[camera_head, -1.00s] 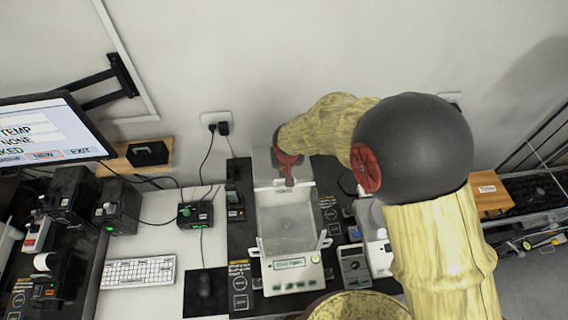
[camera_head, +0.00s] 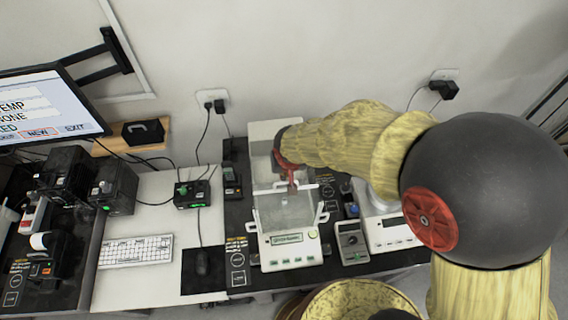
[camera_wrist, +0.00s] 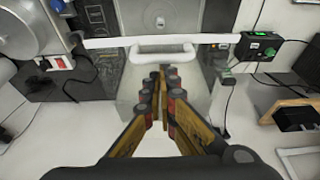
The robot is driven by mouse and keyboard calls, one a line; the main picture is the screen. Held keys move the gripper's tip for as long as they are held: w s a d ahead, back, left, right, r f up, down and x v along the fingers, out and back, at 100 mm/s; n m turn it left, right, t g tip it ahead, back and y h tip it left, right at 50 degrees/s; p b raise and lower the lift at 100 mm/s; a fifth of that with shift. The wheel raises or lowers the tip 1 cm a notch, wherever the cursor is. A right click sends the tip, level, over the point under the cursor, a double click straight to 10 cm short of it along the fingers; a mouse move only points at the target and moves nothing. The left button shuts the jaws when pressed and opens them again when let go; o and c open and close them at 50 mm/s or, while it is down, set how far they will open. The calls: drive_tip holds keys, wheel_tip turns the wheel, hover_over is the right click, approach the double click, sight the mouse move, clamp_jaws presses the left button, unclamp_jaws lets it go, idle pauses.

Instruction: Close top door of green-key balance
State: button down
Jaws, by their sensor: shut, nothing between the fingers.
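The green-key balance (camera_head: 287,240) is white with a clear-walled weighing chamber and a green-lit front display. The white handle (camera_head: 284,187) of its top door runs across the chamber, part way between back and front. The chamber is uncovered in front of it. My gripper (camera_head: 292,186) is shut and empty, pointing down at the rear side of this handle. In the wrist view, the fingertips (camera_wrist: 163,72) are together just short of the looped white handle (camera_wrist: 162,50), over the pale door panel. Whether they touch it, I cannot tell.
The wall is close behind.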

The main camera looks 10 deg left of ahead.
drive_tip(key=s+d+b, duration=0.1)
drive_tip(key=s, duration=0.5)
drive_tip(key=shift+d+b, duration=0.3)
drive_tip(key=shift+s+f, duration=0.1)
drive_tip(key=shift+f, duration=0.05)
drive_tip(key=w, duration=0.1)
drive_tip(key=w+b, duration=0.1)
drive_tip(key=w, duration=0.1)
drive_tip(key=w+a+f, duration=0.1)
drive_tip(key=shift+w, duration=0.15)
drive_tip(key=a+v, duration=0.1)
drive_tip(key=v, duration=0.9)
drive_tip(key=shift+d+r, duration=0.25)
drive_tip(key=shift+d, duration=0.1)
